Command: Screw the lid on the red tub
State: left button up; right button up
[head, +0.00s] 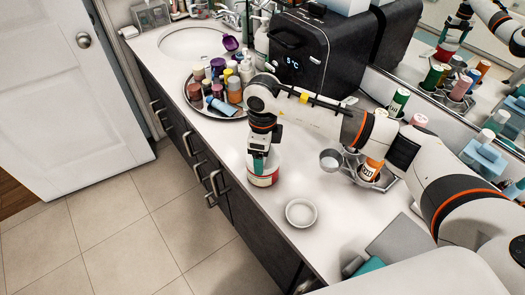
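The red tub (264,181), with a red and white side, stands upright on the white counter near its front edge. My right gripper (259,163) comes down over it from above, with teal fingertips at the tub's near upper side. The gripper hides much of the tub's top, and I cannot tell whether the fingers grip it. A round, pale, shallow piece that looks like the lid (301,213) lies flat on the counter to the right of and nearer than the tub, apart from it. My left gripper is not in view.
A round tray (203,106) with several bottles and jars stands at the back left, by the sink (190,42). A black appliance (298,52) is behind. A metal holder (382,184) with cups and a bottle stands right of the tub. Counter around the lid is clear.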

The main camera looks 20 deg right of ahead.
jog(key=m, duration=0.3)
jog(key=shift+r+m, duration=0.1)
jog(key=shift+m, duration=0.3)
jog(key=m, duration=0.4)
jog(key=shift+w+m+p, duration=0.1)
jog(key=shift+m+p, duration=0.2)
jog(key=m, duration=0.4)
jog(key=shift+m+p, duration=0.3)
jog(key=shift+p, duration=0.05)
jog(key=shift+r+m+p, duration=0.1)
jog(key=shift+m+p, duration=0.3)
jog(key=shift+m, duration=1.9)
